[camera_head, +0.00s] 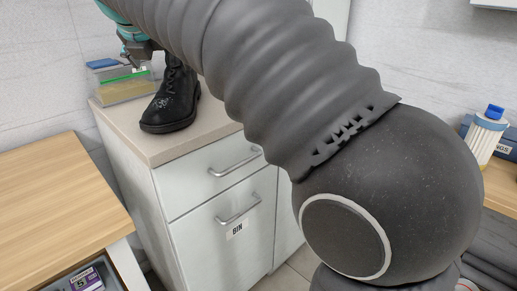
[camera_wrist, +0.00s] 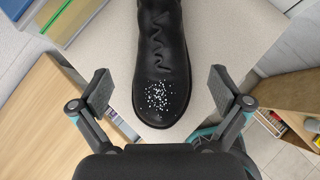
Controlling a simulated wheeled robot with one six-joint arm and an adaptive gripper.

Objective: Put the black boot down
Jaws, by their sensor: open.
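The black boot (camera_head: 172,100) stands upright on the light countertop (camera_head: 208,128) of the cabinet in the head view, with white specks on its toe. The wrist view shows the boot (camera_wrist: 163,60) from above, its toe towards my gripper. My gripper (camera_wrist: 158,88) is open, with one finger on each side of the boot and a visible gap to each. The boot's upper part is also hidden there.
A wooden table (camera_head: 60,190) is at the left. A white bottle with a blue cap (camera_head: 486,135) stands at the far right. The cabinet has a drawer and a "BIN" label (camera_head: 237,230).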

